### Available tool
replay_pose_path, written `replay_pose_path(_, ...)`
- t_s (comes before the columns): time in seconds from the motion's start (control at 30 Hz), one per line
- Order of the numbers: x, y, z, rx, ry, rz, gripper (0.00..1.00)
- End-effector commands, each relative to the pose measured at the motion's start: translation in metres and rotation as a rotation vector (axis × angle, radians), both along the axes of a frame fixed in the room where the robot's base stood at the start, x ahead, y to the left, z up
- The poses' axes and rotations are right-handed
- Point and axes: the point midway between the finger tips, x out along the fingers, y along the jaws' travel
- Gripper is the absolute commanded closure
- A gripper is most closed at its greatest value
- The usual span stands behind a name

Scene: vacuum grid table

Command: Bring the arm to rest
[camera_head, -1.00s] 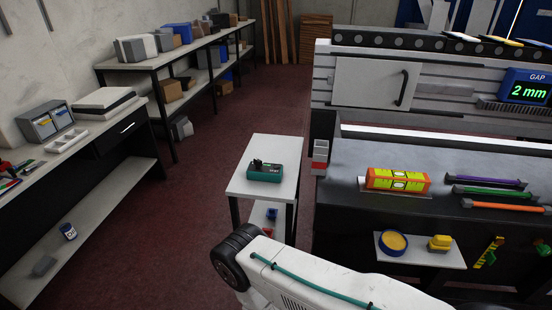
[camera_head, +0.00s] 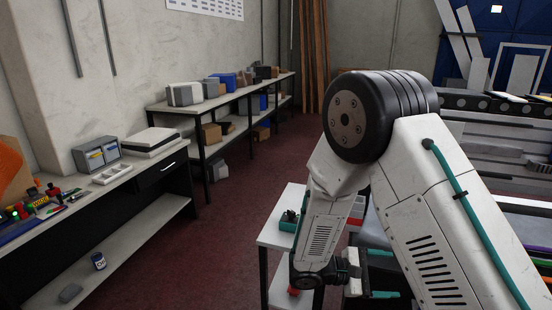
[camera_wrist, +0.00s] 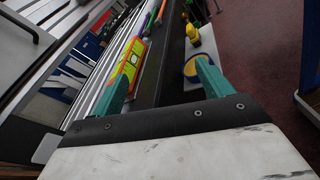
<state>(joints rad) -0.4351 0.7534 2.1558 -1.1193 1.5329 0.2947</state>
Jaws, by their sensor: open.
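My arm stands raised and bent in the head view, its elbow high at the right of centre. My gripper (camera_head: 382,274) hangs low, beside the small white table, with its teal fingers pointing right. It also shows in the wrist view (camera_wrist: 160,76), where the two fingers stand wide apart with nothing held between them. Beyond the fingers in the wrist view lie the orange and yellow level (camera_wrist: 127,72) on the machine table and a blue-rimmed yellow dish (camera_wrist: 189,68) on a side shelf. The fingers appear clear of both.
The small white table (camera_head: 272,238) carries a teal device (camera_head: 289,222), partly hidden by my arm. A workbench (camera_head: 85,205) runs along the left, and a shelf rack (camera_head: 222,100) stands behind. The red floor (camera_head: 190,255) between them is free.

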Motion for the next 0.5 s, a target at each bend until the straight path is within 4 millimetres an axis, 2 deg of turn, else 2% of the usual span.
replay_pose_path(0.03,-0.007,-0.007,0.022,0.045,-0.035,-0.059,0.21)
replay_pose_path(0.2,-0.038,-0.024,0.076,0.198,-0.125,-0.243,0.21)
replay_pose_path(0.5,-0.104,-0.039,0.147,0.510,-0.310,-0.514,0.21)
